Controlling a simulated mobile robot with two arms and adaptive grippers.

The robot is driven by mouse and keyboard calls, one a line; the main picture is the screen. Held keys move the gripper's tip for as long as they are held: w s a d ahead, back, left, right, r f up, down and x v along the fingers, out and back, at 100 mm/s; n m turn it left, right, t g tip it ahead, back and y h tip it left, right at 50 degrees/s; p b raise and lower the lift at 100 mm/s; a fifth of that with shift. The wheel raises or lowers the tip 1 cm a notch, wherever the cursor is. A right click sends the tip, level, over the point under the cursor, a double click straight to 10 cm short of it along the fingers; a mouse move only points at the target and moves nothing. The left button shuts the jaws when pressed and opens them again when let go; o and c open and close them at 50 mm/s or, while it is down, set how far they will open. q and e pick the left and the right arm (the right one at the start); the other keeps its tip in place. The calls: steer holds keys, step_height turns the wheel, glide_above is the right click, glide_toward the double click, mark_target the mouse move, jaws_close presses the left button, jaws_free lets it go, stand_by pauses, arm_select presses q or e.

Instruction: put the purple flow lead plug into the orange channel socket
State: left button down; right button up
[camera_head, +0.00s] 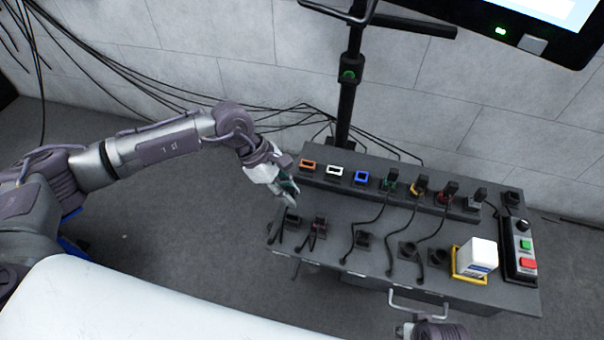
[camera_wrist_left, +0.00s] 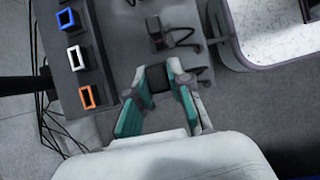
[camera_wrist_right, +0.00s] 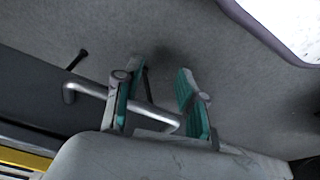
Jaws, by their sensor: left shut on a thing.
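The orange channel socket (camera_head: 308,165) is at the left end of the raised back row, and its opening looks empty. It also shows in the left wrist view (camera_wrist_left: 87,97). My left gripper (camera_head: 288,197) is over the left end of the front row, in front of the orange socket. In the left wrist view its fingers (camera_wrist_left: 154,84) are shut on a dark plug (camera_wrist_left: 157,76). No purple marking shows on this plug, so I cannot confirm its colour. My right gripper (camera_wrist_right: 161,72) is open, with a metal handle bar (camera_wrist_right: 92,92) close behind its fingers.
White (camera_head: 334,170) and blue (camera_head: 361,177) sockets look empty. Several plugs with cables fill the sockets to the right. Another plug (camera_head: 320,222) sits beside the held one. A white box (camera_head: 481,256) in a yellow holder and a button panel (camera_head: 522,251) stand at right.

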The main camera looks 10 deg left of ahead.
steer(key=shift+w+b+v, duration=0.7)
steer(key=shift+b+v, duration=1.5)
steer(key=shift+v, duration=3.1)
steer(key=shift+w+a+r+t+y+b, duration=0.3)
steer(key=shift+w+a+r+t+b, duration=0.45)
steer(key=shift+w+t, duration=0.9)
steer(key=shift+w+a+r+t+y+b, duration=0.4)
steer(key=shift+w+r+t, duration=0.55)
steer(key=shift+w, duration=1.2)
steer(key=shift+w+a+r+t+y+b, duration=0.2)
steer(key=shift+w+a+r+t+b, duration=0.5)
steer(key=shift+w+t, duration=1)
arm_select(q)
steer(key=shift+w+d+b, duration=0.15)
steer(key=shift+w+b, duration=0.05)
steer(key=shift+w, duration=3.4)
steer(key=shift+w+d+b, duration=0.15)
steer(key=shift+w, duration=3.4)
steer(key=shift+w+b, duration=0.3)
steer(key=shift+w, duration=0.2)
arm_select(e)
steer(key=w+a+r+t+y, duration=0.1)
steer(key=w+r+t, duration=0.2)
steer(key=w+r, duration=0.1)
steer(key=shift+a+r+n, duration=0.3)
steer(key=shift+a+r, duration=0.1)
steer(key=shift+r, duration=0.4)
